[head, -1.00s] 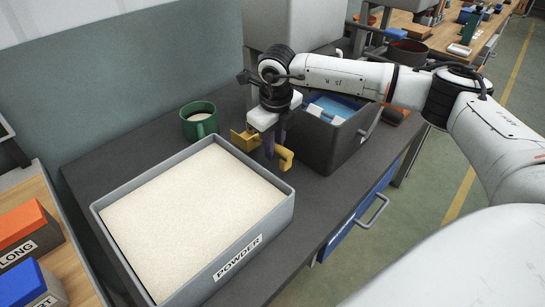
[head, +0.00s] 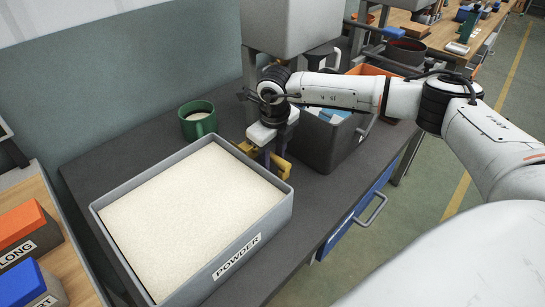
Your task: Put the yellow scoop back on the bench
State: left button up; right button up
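The yellow scoop (head: 283,170) is low over the dark bench (head: 318,190), between the powder tray and the dark bin. One yellow part shows right of my fingers and another left of them, behind the tray's back corner. My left gripper is not in view.
A grey tray of white powder (head: 237,262) fills the bench's near part. A green mug (head: 198,120) stands behind it. A dark bin with blue contents (head: 330,146) stands close to the right of the gripper, under a grey machine (head: 292,25). The bench's right front is clear.

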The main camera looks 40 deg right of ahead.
notch_tip(320, 180, up, 12)
jog(key=s+b, duration=0.1)
jog(key=shift+s+a, duration=0.35)
jog(key=shift+a, duration=0.1)
dwell(0.5)
